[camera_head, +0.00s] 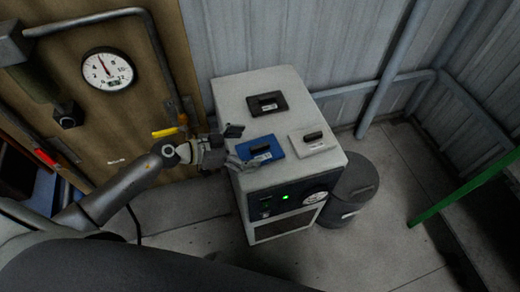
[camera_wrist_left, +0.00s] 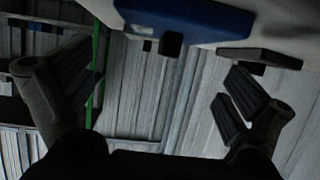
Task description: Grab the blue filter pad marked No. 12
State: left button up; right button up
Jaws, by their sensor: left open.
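The blue filter pad (camera_head: 260,148) lies on top of the pale cabinet (camera_head: 238,98), near its front left edge. It has a dark handle and a white label too small to read. My left gripper (camera_head: 239,147) is open at the cabinet's left edge, just left of the blue pad, with nothing between its fingers. In the left wrist view the blue pad (camera_wrist_left: 185,16) shows at the top, beyond the open left gripper (camera_wrist_left: 160,95). My right gripper is not in view.
A black pad (camera_head: 267,103) lies behind the blue one and a white pad (camera_head: 314,141) to its right. A dark bin (camera_head: 350,188) stands right of the cabinet. A green bar (camera_head: 460,188) crosses the right side. A yellow-handled valve (camera_head: 165,132) is near my left arm.

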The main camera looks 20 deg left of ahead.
aim_at(260, 146)
pick_arm(q)
jog(key=x, duration=0.3)
jog(key=b+x, duration=0.1)
jog(key=x, duration=0.2)
jog(key=shift+w+a+f, duration=0.1)
jog(key=shift+w+a, duration=0.05)
jog(key=shift+a, duration=0.15)
jog(key=c, duration=0.8)
